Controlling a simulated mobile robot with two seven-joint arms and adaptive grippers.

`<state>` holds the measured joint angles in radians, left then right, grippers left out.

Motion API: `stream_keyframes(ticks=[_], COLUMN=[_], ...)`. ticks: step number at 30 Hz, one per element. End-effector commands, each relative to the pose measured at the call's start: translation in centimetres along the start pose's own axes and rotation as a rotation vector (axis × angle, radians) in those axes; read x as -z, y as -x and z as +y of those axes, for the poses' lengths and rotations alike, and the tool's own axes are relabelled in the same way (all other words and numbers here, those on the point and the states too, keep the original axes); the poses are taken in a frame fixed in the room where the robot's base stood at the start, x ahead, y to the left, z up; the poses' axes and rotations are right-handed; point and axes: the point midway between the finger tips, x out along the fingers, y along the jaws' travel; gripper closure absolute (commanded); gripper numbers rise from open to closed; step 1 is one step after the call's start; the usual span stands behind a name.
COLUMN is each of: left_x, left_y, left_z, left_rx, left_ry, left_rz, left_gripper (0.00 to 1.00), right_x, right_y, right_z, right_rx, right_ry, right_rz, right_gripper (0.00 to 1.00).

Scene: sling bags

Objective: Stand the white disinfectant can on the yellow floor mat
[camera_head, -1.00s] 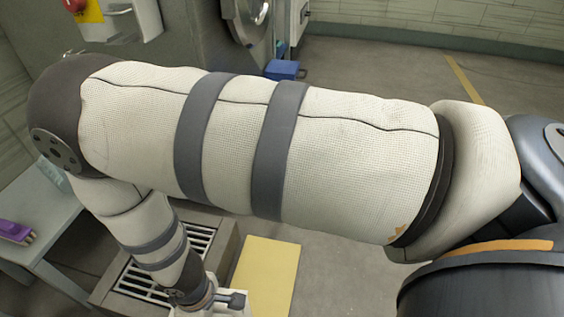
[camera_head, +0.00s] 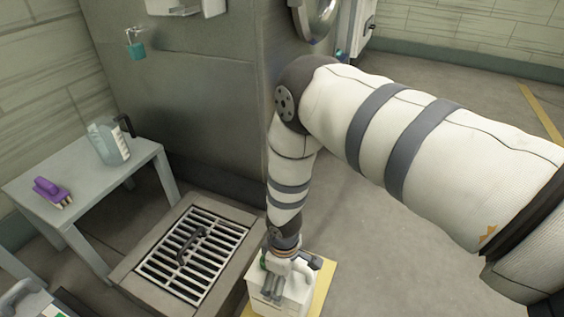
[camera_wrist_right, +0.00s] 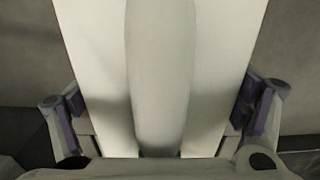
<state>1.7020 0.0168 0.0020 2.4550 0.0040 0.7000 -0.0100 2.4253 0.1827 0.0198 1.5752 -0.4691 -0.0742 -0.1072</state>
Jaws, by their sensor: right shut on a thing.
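The white disinfectant can (camera_head: 291,291) is at the bottom centre of the head view, over the left part of the yellow floor mat (camera_head: 325,280). My right gripper (camera_head: 284,267) reaches down onto its top and is shut on it. The can looks about upright; its base is cut off, so I cannot tell whether it touches the mat. In the right wrist view the can (camera_wrist_right: 220,60) and its handle (camera_wrist_right: 161,75) fill the middle, between the purple-padded fingers of the gripper (camera_wrist_right: 160,112). My left gripper is not in view.
A floor drain grate (camera_head: 195,255) in a raised frame lies left of the mat. A grey table (camera_head: 85,198) holds a clear jug (camera_head: 108,144) and a purple brush (camera_head: 50,191). Another white container (camera_head: 28,298) is at the bottom left. Floor right of the mat is clear.

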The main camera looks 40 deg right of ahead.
Motion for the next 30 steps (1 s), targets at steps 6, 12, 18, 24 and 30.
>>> stream_keyframes(ticks=[6,12,18,24,30], left_x=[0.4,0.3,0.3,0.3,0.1], left_y=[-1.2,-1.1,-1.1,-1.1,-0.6], left_z=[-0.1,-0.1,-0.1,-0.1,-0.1], left_rx=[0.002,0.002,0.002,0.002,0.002], left_ry=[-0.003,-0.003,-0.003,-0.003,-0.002], left_rz=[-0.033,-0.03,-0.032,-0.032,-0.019], left_gripper=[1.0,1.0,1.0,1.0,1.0], right_x=[-0.1,0.0,0.0,0.0,0.1], right_y=[-3.7,-3.4,-3.7,-3.7,-1.9], right_z=[0.3,0.3,0.2,0.2,0.3], right_rx=[0.001,0.0,0.0,0.0,-0.002], right_ry=[-0.001,-0.002,-0.001,-0.001,-0.002], right_rz=[-0.003,0.0,-0.001,-0.001,0.003], right_gripper=[0.66,0.66,0.0,0.0,0.0])
